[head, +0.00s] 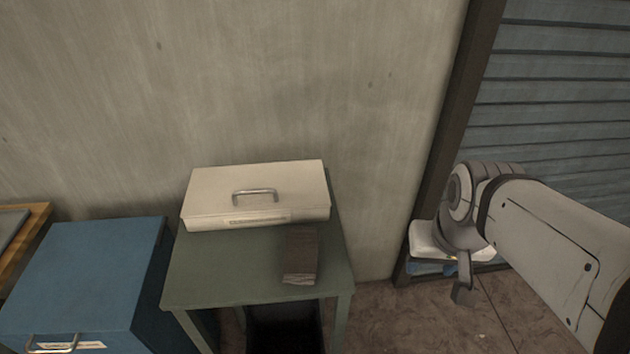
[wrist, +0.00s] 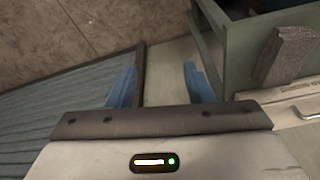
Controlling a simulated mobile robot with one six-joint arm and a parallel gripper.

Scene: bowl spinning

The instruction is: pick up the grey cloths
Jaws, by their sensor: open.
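The grey-brown folded cloths (head: 301,254) lie in a small stack on the green table (head: 200,270), in front of a white box. In the head view my gripper (head: 440,267) is to the right of the table, partly hidden by my wrist, and well apart from the cloths.
The white box (head: 255,193) with a metal handle stands behind the cloths, against the wall. A blue cabinet (head: 85,270) stands left of the table. A dark bin (head: 285,330) is under the table. A slatted shutter (head: 570,90) is at the right. Bare floor (head: 375,320) lies right of the table.

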